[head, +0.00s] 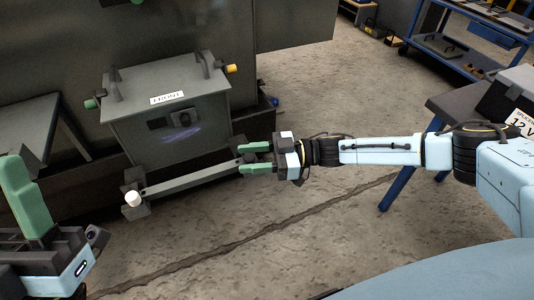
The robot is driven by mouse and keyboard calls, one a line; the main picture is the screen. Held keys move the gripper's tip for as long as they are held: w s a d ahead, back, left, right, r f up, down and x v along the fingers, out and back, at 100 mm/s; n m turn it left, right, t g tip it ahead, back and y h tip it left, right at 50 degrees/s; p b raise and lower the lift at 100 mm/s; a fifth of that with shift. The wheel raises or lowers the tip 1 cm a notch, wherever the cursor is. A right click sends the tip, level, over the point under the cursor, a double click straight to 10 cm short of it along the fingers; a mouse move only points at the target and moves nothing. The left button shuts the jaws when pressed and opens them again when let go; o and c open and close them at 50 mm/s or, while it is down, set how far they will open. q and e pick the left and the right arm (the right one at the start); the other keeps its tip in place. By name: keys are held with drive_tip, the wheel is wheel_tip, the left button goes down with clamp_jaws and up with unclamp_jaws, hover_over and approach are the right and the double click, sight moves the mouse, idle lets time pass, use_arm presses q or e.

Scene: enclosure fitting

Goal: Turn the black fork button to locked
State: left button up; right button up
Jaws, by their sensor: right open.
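A grey box with a "FRONT" label (167,98) stands behind a low grey bar (185,182). A white button (132,199) sits at the bar's left end. My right gripper (256,158) is open at the bar's right end, its two green fingers apart, one above the other. A black button cannot be made out clearly; the dark parts at that end are partly covered by the fingers. I cannot tell if the fingers touch anything. My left gripper (25,195) is at the lower left, away from the bar; its finger gap does not show.
A blue knob (274,101) is farther right. A dark table (455,101) with blue legs stands at right. Concrete floor in front is clear.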

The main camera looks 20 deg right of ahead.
use_arm(q)
drive_tip(key=w+g+p, duration=0.1)
drive_tip(key=w+d+f+g+y+p, duration=0.1)
drive_tip(key=w+g, duration=0.1)
drive_tip(key=w+g+p, duration=0.1)
drive_tip(key=g, duration=0.1)
drive_tip(key=shift+w+d+f, duration=0.15)
drive_tip(key=shift+w+f, duration=0.2)
use_arm(e)
drive_tip(key=v, duration=1.3)
drive_tip(key=shift+s, duration=0.15)
